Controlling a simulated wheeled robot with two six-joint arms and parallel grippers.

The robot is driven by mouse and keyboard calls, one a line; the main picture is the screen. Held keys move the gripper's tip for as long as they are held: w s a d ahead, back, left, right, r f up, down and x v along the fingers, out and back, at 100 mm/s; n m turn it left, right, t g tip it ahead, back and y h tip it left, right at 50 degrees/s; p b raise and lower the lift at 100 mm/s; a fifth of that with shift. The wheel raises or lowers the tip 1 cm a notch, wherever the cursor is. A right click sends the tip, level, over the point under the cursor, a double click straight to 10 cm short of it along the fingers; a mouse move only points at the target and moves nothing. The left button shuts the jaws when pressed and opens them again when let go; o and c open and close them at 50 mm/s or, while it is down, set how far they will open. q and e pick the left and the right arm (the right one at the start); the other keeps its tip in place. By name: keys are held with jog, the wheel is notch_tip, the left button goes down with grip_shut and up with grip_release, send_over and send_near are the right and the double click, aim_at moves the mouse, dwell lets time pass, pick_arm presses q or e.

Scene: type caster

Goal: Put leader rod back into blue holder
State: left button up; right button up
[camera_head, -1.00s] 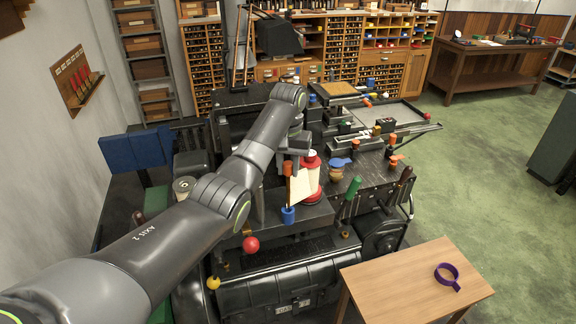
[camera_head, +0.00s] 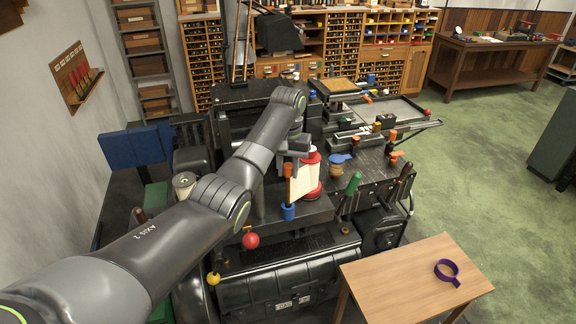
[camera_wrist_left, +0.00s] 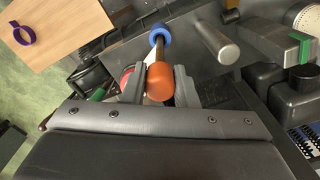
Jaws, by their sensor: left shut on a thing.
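The leader rod has an orange handle (camera_head: 288,170) on a dark shaft. The blue holder (camera_head: 288,212) stands directly below it at the front edge of the dark machine. My left gripper (camera_wrist_left: 160,86) is shut on the rod's orange handle (camera_wrist_left: 160,82), with a finger on either side. In the wrist view, the shaft runs from the handle to the blue holder (camera_wrist_left: 160,34). The rod looks upright and in line with the holder. I cannot tell how deep its tip sits. My right gripper is not in view.
A red spool with white paper (camera_head: 305,182) stands close beside the rod. A green handle (camera_head: 353,183) and a red ball knob (camera_head: 251,240) stick out nearby. A wooden table (camera_head: 400,285) with a purple ring (camera_head: 448,272) stands at the front right. Green floor lies open on the right.

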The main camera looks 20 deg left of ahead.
aim_at(288, 177)
pick_arm(q)
jog(key=shift+f+b, duration=0.4)
jog(key=shift+f, duration=1.3)
jog(key=o, duration=1.1)
jog(key=shift+c, duration=0.2)
jog(key=shift+r+p, duration=0.65)
jog(key=shift+r, duration=2.4)
